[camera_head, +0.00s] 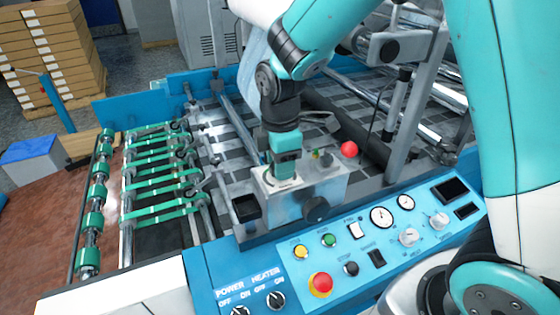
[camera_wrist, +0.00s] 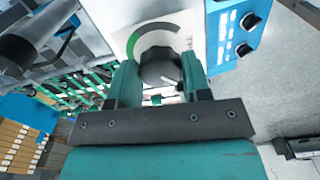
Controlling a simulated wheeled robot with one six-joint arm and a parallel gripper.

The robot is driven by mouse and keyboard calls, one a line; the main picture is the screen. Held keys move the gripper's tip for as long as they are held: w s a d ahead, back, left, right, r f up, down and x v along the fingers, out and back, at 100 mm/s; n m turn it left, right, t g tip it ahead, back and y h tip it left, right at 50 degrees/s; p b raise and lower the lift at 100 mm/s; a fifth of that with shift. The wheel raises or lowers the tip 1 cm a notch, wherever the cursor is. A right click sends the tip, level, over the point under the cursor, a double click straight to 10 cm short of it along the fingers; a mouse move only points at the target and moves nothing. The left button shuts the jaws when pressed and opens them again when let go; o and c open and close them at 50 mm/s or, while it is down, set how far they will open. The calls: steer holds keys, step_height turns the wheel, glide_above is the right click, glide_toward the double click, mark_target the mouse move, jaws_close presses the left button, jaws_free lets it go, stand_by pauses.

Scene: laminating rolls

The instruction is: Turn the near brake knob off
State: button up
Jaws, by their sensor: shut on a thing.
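My gripper (camera_head: 284,172) points down onto the top of a grey metal box (camera_head: 335,188) on the machine. In the wrist view, my gripper (camera_wrist: 160,82) has its two green fingers on either side of a dark round knob (camera_wrist: 158,66), shut on it. A light pointer mark shows on the knob's lower right part. The knob sits on a white dial plate (camera_wrist: 131,22) with a green and grey arc around it. In the head view the knob is hidden by my gripper, and only part of the white plate (camera_head: 291,184) shows.
A black knob (camera_head: 316,208) is on the box's front face, and a red ball (camera_head: 349,149) stands behind the box. The blue control panel (camera_head: 300,270) with a red button (camera_head: 320,284) lies in front. Green-belted rollers (camera_head: 160,190) are to the left.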

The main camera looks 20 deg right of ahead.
steer(key=o, duration=0.9)
steer(key=shift+o, duration=0.2)
step_height(320, 180, up, 18)
steer(key=b, duration=0.2)
steer(key=shift+f+b, duration=0.25)
steer(key=shift+b, duration=0.05)
